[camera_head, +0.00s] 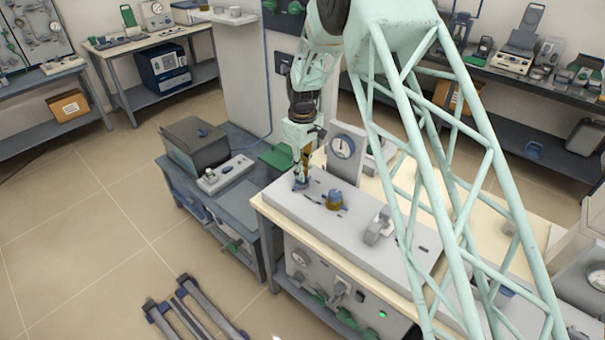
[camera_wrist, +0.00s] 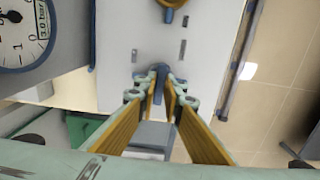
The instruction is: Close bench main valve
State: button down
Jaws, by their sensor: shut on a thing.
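My gripper (camera_head: 301,180) points down at the left end of the grey bench panel (camera_head: 385,245). In the wrist view, my gripper (camera_wrist: 160,98) has its two orange-lined fingers drawn in on a small blue handle (camera_wrist: 161,70). The handle stands on the panel (camera_wrist: 207,55), and I take it for the bench main valve. The fingers hide its lower part. An orange knob with a blue top (camera_head: 334,200) sits further along the panel, apart from my gripper. Part of the orange knob shows at the top of the wrist view (camera_wrist: 171,4).
A round pressure gauge (camera_head: 343,147) stands upright close behind my gripper. A grey fitting (camera_head: 379,226) rises further right on the panel. A low blue bench (camera_head: 235,190) with a dark grey box (camera_head: 196,146) stands to the left. The floor at left is mostly clear.

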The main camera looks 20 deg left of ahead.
dwell(0.4)
jog(key=c, duration=2.7)
grip_release()
jog(key=shift+c, duration=0.2)
jog(key=shift+r, duration=0.15)
notch_tip(320, 180, up, 12)
